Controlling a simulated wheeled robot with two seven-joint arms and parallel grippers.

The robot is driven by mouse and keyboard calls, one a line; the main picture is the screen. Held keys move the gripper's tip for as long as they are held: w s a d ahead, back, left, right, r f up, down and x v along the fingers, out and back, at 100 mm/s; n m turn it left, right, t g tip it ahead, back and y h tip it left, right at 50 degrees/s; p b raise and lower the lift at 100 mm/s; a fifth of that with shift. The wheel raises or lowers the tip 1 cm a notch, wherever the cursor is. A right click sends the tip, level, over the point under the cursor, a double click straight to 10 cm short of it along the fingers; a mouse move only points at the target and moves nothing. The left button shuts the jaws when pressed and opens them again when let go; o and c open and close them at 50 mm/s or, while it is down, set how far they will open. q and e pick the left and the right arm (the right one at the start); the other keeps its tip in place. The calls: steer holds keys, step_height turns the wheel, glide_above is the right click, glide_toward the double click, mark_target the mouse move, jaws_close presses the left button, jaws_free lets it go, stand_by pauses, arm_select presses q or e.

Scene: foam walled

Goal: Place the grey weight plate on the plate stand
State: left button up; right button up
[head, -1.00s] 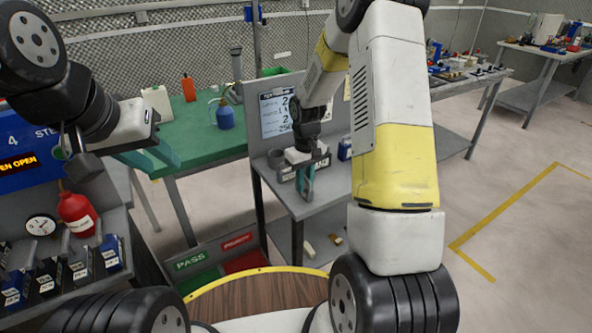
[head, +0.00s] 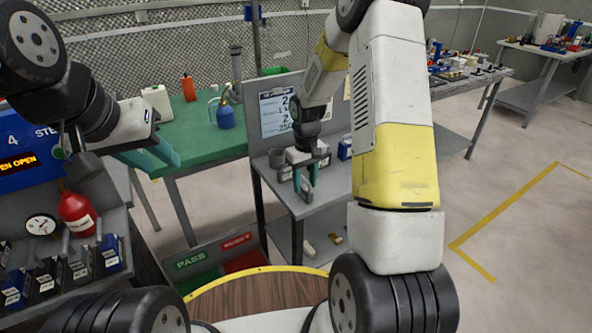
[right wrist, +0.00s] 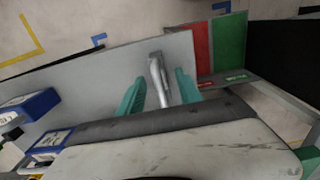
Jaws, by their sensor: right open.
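My right gripper (head: 305,184) points down over the shelf unit in the middle of the head view. Its teal fingers are spread. In the right wrist view, the right gripper (right wrist: 160,88) has a grey, narrow object (right wrist: 158,75) between its fingers, with gaps beside it. This may be the grey weight plate seen edge-on; I cannot tell surely. It shows small below the fingers in the head view (head: 305,196). I cannot make out the plate stand clearly. My left gripper (head: 155,157) is open and empty near the green table's left end.
A green table (head: 200,140) holds a blue bottle (head: 225,115). Red and green bins (head: 243,262) stand low in front. Floor at right is clear.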

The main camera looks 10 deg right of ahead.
mark_target(305, 179)
step_height(305, 179, up, 12)
steer(key=f, duration=0.1)
steer(key=s+r+m+t, duration=0.2)
steer(key=s+r+t, duration=0.1)
steer(key=s+r, duration=0.85)
steer(key=s+a+r+t+y, duration=0.1)
steer(key=s+r, duration=0.2)
steer(key=s, duration=0.3)
steer(key=s+a+r+m+t+y, duration=0.1)
steer(key=s+r+t, duration=0.1)
steer(key=s, duration=0.4)
steer(key=shift+r, duration=0.6)
